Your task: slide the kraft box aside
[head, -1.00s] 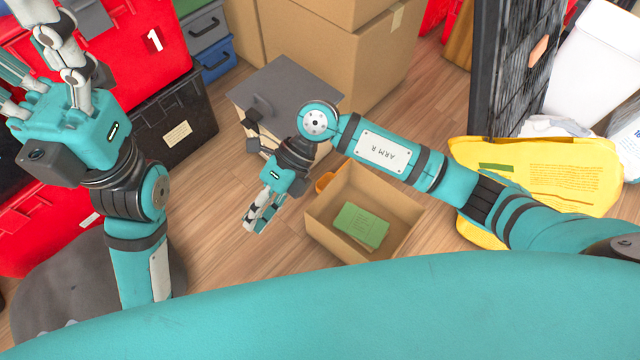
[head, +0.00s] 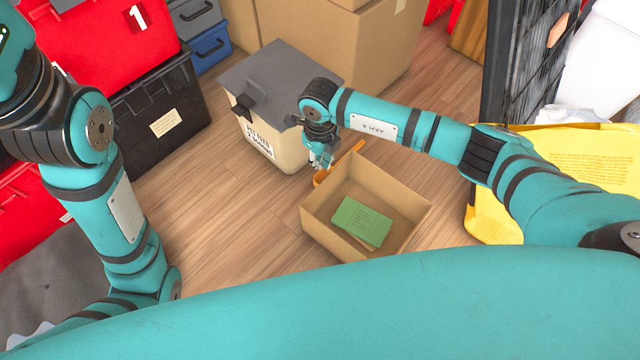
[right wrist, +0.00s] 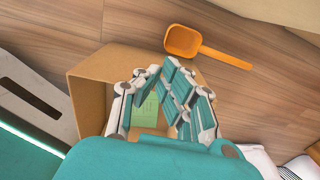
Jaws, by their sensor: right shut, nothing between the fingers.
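The kraft box (head: 352,247) is an open cardboard box on the wooden floor, with a green booklet (head: 362,221) lying in it. My right gripper (head: 321,160) is shut and empty, just beyond the box's far left corner in the head view, near an orange scoop (head: 353,154). In the right wrist view the shut fingers (right wrist: 172,84) overlap the kraft box (right wrist: 95,73) and hide part of the green booklet (right wrist: 148,108). Whether they touch the box cannot be told. My left arm is at the left edge; its fingers are out of the frame.
A pale bin with a grey lid (head: 285,75) stands behind the box. A black tote (head: 180,95) and red totes are at left, large cartons (head: 330,45) behind. A yellow bag (head: 560,150) and a dark crate (head: 520,60) are at right. Floor left of the box is clear.

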